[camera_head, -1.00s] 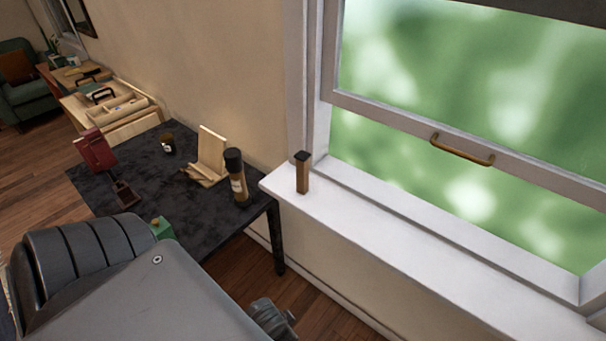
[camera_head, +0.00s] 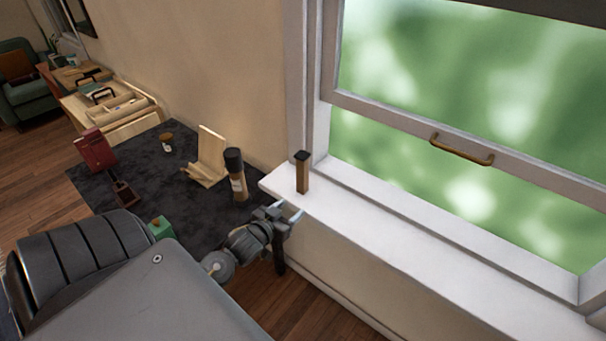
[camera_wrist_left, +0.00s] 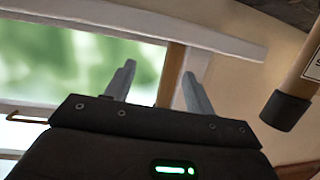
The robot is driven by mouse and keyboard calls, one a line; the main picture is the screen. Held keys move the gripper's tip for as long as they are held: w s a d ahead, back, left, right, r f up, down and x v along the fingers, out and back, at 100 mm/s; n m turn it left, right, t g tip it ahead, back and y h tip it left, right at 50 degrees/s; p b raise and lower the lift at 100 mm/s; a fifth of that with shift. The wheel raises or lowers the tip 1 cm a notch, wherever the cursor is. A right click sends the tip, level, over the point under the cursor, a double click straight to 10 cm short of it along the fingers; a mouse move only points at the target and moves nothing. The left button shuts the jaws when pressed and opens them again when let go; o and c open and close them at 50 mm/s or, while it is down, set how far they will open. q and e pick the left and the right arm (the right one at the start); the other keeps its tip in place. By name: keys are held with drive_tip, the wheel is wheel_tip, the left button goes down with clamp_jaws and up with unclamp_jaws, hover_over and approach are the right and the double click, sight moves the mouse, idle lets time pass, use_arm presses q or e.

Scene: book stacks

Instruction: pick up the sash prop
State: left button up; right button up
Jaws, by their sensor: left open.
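The sash prop (camera_head: 302,173), a short brown wooden post with a dark cap, stands upright on the white window sill near its left end. My left gripper (camera_head: 288,209) is open and empty, just in front of the sill edge and short of the prop. In the left wrist view the prop (camera_wrist_left: 171,76) shows beyond and between the open fingers of the left gripper (camera_wrist_left: 158,73). Its lower end there is hidden behind the gripper body. My right gripper is not in view.
A dark-capped brown bottle (camera_head: 236,175) stands on the dark table close left of the gripper, and shows in the wrist view (camera_wrist_left: 290,105). A wooden stand (camera_head: 208,160) is behind it. The raised window sash (camera_head: 400,116) has a brass handle. The sill (camera_head: 400,232) is clear to the right.

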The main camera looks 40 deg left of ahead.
sight(299, 172)
use_arm(q)
drive_tip(key=w+a+r+t, duration=0.1)
drive_tip(key=w, duration=0.2)
drive_tip(key=w+a+r+t+p, duration=0.1)
drive_tip(key=w+a+r, duration=0.1)
drive_tip(key=w+a+r+t, duration=0.1)
drive_tip(key=w, duration=0.2)
drive_tip(key=shift+w+a+r, duration=0.25)
drive_tip(key=shift+w+a, duration=0.1)
drive_tip(key=shift+a, duration=0.05)
drive_tip(key=shift+w+r+p, duration=0.2)
drive_tip(key=shift+p, duration=0.2)
drive_tip(key=w+p, duration=0.1)
drive_tip(key=w, duration=0.2)
drive_tip(key=shift+w+r+p, duration=0.15)
drive_tip(key=shift+w+p, duration=0.15)
drive_tip(key=shift+w, duration=0.6)
drive_tip(key=shift+s, duration=0.1)
drive_tip(key=shift+c, duration=0.8)
drive_tip(key=c, duration=1)
